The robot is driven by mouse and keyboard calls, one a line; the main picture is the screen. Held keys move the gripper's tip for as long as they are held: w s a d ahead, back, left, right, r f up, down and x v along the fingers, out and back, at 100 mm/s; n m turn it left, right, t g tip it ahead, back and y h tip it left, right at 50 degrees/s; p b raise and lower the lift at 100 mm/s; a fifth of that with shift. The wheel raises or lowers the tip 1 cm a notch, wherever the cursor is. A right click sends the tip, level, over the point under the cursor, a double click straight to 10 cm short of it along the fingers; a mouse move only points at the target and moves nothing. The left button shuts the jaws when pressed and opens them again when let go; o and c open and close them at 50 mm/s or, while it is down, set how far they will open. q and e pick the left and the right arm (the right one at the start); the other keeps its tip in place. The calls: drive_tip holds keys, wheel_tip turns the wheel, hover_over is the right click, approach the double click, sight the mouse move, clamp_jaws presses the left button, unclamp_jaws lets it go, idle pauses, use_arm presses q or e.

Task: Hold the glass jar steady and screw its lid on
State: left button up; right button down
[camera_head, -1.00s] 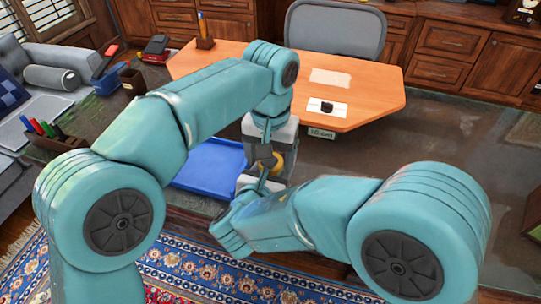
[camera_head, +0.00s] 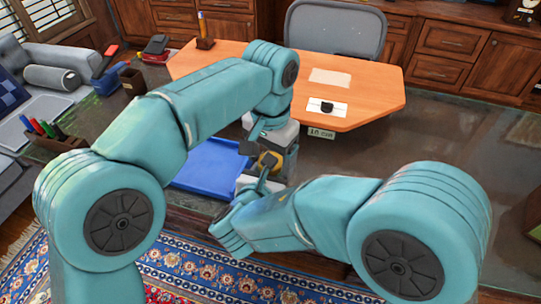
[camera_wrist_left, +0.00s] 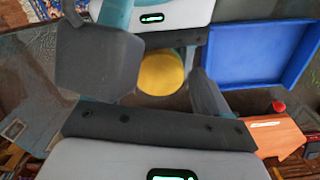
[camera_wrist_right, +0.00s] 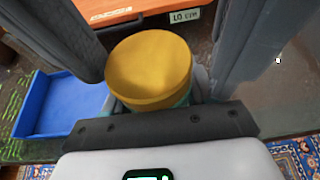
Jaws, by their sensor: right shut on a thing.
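The yellow lid (camera_head: 268,160) sits over the jar in front of me; it also shows in the left wrist view (camera_wrist_left: 160,73) and the right wrist view (camera_wrist_right: 150,70). A greenish strip of the glass jar (camera_wrist_right: 183,102) shows beneath it. The rest of the jar is hidden. My right gripper (camera_head: 262,184) is shut on the jar, low down. My left gripper (camera_head: 266,150) is above, its fingers open and spread on both sides of the lid, with gaps visible in the left wrist view. I cannot tell how tightly the lid sits.
A blue tray (camera_head: 212,166) lies left of the jar. An orange desk top (camera_head: 345,105) with a white card and a small black object is behind. A pen holder (camera_head: 45,138) stands at the left. The dark glass surface at right is clear.

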use_arm(q)
drive_tip(key=shift+r, duration=2.3)
drive_tip(key=shift+r, duration=0.1)
drive_tip(key=shift+c, duration=0.5)
wheel_tip(320, 180, up, 3)
drive_tip(key=n, duration=0.3)
drive_tip(key=shift+r, duration=0.15)
